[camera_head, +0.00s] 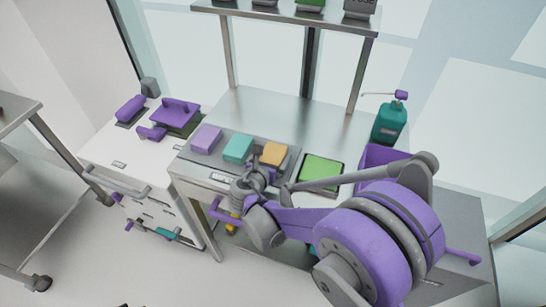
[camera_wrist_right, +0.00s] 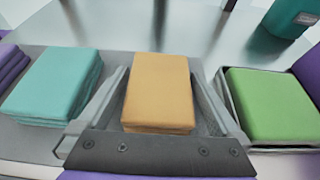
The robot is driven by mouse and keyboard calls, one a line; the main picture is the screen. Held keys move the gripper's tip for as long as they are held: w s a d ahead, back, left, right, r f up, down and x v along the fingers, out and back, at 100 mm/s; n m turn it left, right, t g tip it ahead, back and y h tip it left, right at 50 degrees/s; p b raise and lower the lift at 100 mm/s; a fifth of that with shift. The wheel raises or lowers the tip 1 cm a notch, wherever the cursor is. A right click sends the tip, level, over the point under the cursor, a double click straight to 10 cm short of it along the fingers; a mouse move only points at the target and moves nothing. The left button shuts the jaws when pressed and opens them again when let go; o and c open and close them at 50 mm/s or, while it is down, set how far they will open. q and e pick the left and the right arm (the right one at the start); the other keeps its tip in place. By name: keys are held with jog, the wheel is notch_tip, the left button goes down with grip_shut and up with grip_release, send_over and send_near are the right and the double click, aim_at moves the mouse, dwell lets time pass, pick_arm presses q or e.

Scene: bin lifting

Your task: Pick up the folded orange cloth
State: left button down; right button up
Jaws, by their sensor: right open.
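The folded orange cloth (camera_head: 273,154) lies on the grey mat at the front of the steel table, with a teal cloth to its left. In the right wrist view the orange cloth (camera_wrist_right: 158,90) sits between the two open fingers of my right gripper (camera_wrist_right: 160,100), one finger on each side. I cannot tell whether the fingers touch it. In the head view my right gripper (camera_head: 262,176) is just in front of the cloth and partly covers its near edge. My left gripper is not in view.
A teal cloth (camera_head: 238,148) and a purple cloth (camera_head: 206,138) lie to the left. A green cloth (camera_head: 321,170) in a dark tray lies to the right. A teal bottle (camera_head: 389,122) stands behind. A steel shelf (camera_head: 285,14) rises over the back. The table's middle is clear.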

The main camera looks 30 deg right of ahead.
jog(key=shift+c, duration=0.3)
jog(key=c, duration=1.1)
jog(key=shift+o, duration=0.2)
